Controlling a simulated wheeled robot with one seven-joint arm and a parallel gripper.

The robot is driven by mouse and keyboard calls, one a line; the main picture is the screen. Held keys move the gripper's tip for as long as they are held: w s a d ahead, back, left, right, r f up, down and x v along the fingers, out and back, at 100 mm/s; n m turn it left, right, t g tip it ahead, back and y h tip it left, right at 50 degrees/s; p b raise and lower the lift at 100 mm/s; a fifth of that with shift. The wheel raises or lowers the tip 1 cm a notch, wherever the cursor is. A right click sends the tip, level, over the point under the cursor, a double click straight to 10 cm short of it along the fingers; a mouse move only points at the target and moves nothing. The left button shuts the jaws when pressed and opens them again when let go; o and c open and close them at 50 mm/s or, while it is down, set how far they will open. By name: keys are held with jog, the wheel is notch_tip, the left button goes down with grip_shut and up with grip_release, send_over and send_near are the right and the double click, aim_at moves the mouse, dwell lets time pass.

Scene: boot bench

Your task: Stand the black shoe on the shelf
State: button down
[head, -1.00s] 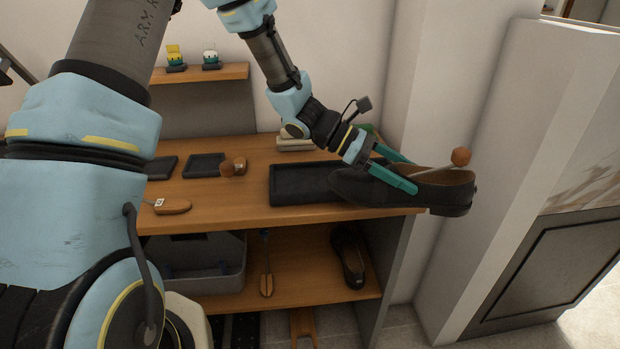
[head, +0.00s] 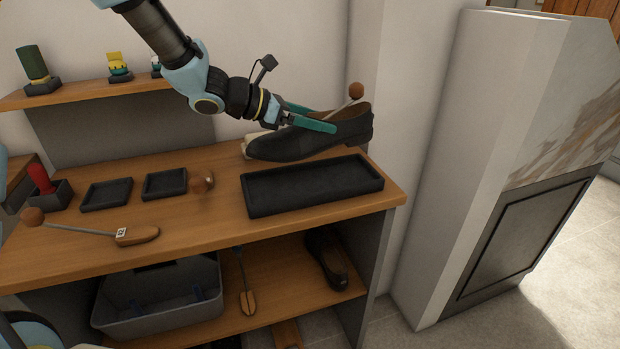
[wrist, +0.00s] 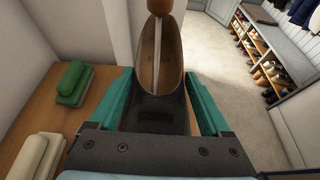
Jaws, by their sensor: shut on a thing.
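My gripper (head: 325,119) is shut on a black shoe (head: 278,146), its teal fingers on either side of the shoe. The shoe is held above the bench top, toe to the left, heel to the right and slightly raised. A metal rod with a brown ball knob (head: 356,91) sticks out of its opening. In the wrist view the shoe (wrist: 162,115) lies between both fingers, its brown lining showing. A second black shoe (head: 326,258) rests on the lower shelf (head: 285,277) at its right end. The shoe's underside is mostly hidden.
A long black tray (head: 312,206) lies empty at the bench's right. Two small black trays, a shoe tree (head: 137,236) and a red-handled item (head: 40,178) are to its left. A grey bin (head: 160,308) and a brush-like tool (head: 248,300) are below. A white pillar stands right.

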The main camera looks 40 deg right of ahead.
notch_tip(320, 180, down, 9)
jog(key=shift+f+p, duration=0.15)
jog(key=shift+p, duration=0.85)
grip_release()
jog(key=shift+s+f, duration=0.1)
